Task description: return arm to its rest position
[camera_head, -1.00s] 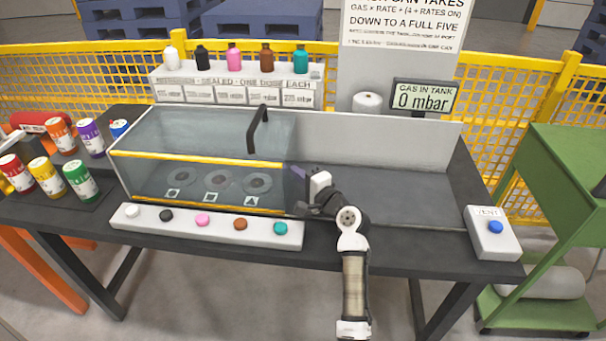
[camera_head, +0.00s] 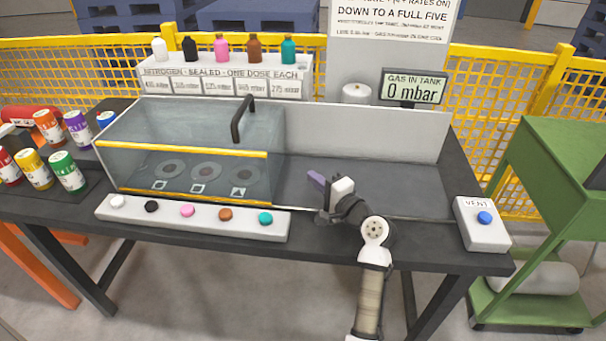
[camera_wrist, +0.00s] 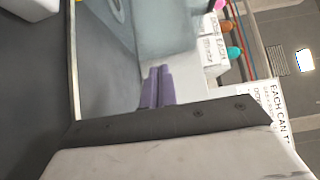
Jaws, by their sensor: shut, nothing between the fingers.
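My gripper (camera_head: 318,181) is above the bench, just right of the glass tank, with nothing held. Its purple fingers (camera_wrist: 157,87) are together in the wrist view. My arm comes up from the bottom of the head view and bends at the bench's front edge. The glass tank (camera_head: 180,165) has yellow edges and a black handle (camera_head: 242,118); round pads with shape marks show inside it. The gripper is apart from the tank in the head view.
A white strip (camera_head: 190,222) with several coloured buttons lies before the tank. A vent box (camera_head: 482,225) with a blue button is at right. Coloured cans (camera_head: 67,171) stand at left. Bottles (camera_head: 222,50) line the back shelf (camera_head: 220,85). The display (camera_head: 413,88) reads 0 mbar. A green cart (camera_head: 555,180) stands right.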

